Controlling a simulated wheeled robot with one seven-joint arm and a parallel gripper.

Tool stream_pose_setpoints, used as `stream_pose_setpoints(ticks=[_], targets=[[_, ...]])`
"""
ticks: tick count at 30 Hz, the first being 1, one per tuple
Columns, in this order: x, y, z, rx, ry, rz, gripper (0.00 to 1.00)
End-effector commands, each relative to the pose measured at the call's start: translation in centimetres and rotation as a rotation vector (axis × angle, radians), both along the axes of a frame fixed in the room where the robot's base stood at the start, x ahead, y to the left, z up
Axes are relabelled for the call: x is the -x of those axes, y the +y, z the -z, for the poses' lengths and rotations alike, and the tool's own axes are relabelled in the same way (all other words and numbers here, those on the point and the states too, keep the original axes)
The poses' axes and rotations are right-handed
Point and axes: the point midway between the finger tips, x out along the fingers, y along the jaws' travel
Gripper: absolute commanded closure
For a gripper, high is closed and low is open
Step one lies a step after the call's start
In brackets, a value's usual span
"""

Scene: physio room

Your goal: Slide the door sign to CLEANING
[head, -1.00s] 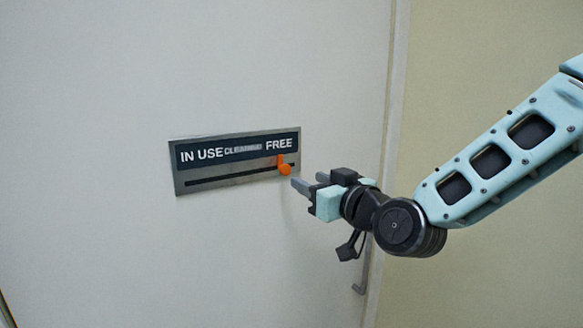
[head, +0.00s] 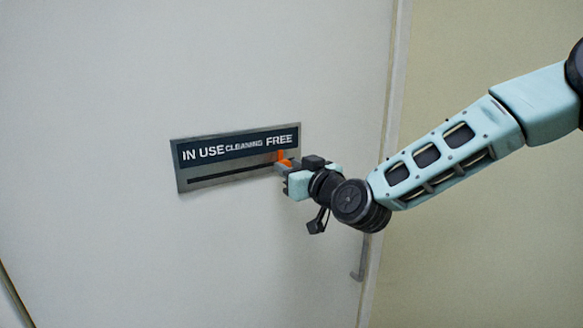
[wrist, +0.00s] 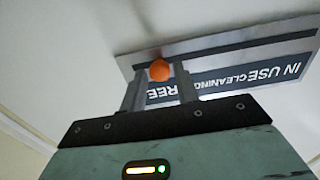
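The door sign (head: 190,168) is a grey metal plate with a dark strip reading IN USE, CLEANING and FREE, above a dark slot. It also shows upside down in the wrist view (wrist: 215,47). The orange slider knob (head: 280,155) is at the right end of the slot, below FREE. In the wrist view the round knob (wrist: 159,70) sits between the tips of my gripper's (wrist: 159,80) two fingers, with a small gap visible on each side. My gripper looks open around it. In the head view my gripper partly hides the knob.
The sign is mounted on a plain pale door (head: 110,80). A door handle (head: 360,260) is below and right of my gripper, near the door frame (head: 392,120). The door surface left of and below the sign is clear.

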Motion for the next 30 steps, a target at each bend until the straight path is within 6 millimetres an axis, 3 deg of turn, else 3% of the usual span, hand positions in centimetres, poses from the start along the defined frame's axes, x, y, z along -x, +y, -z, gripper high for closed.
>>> stream_pose_setpoints(ticks=[1, 3, 8, 21, 30], targets=[[0.0, 0.0, 0.0, 0.000, 0.000, 0.000, 0.84], [0.0, 0.0, 0.0, 0.000, 0.000, 0.000, 1.00], [0.2, 0.3, 0.1, 0.001, -0.001, -0.002, 1.00], [4.4, 6.5, 0.2, 0.000, -0.004, -0.003, 1.00], [4.8, 7.0, -0.1, -0.001, 0.000, 0.001, 1.00]])
